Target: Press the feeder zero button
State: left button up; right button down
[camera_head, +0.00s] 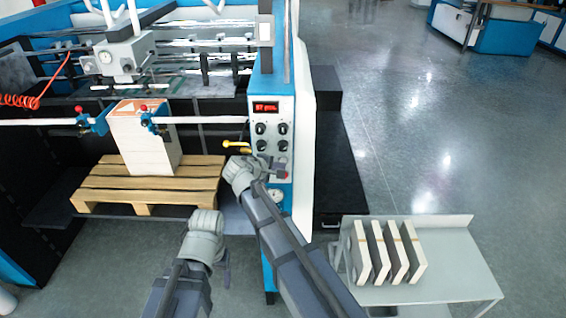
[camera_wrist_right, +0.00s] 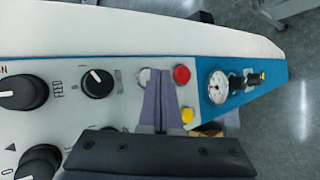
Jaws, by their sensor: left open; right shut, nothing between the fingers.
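The blue and white control panel (camera_head: 272,105) stands upright on the machine, with a red lit display (camera_head: 266,107) above several black knobs. In the right wrist view, a pale round button (camera_wrist_right: 144,76) is partly hidden by my right gripper (camera_wrist_right: 160,73). A red button (camera_wrist_right: 182,74) and a yellow button (camera_wrist_right: 188,115) lie just beside the fingers. Which is the feeder zero button I cannot read. My right gripper is shut and empty, its tips close over the panel; contact cannot be told. My left gripper (camera_head: 207,238) is open, low before the pallet.
A round gauge (camera_wrist_right: 217,88) sits beside the buttons. A yellow handle (camera_head: 235,146) juts out near my right wrist. A paper stack (camera_head: 145,150) stands on a wooden pallet (camera_head: 100,190) at left. A grey side table (camera_head: 440,285) holds several upright slabs (camera_head: 388,255).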

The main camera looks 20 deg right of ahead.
jog(key=shift+w+d, duration=0.1)
jog(key=shift+w, duration=0.3)
dwell(0.8)
jog(key=shift+s, duration=0.1)
jog(key=shift+s+a, duration=0.25)
jog(key=shift+s, duration=0.45)
jog(key=shift+s, duration=0.15)
jog(key=s, duration=0.2)
jog(key=s+a, duration=0.1)
jog(key=s, duration=0.1)
jog(key=shift+s+a, duration=0.2)
jog(key=shift+s, duration=0.05)
dwell(0.5)
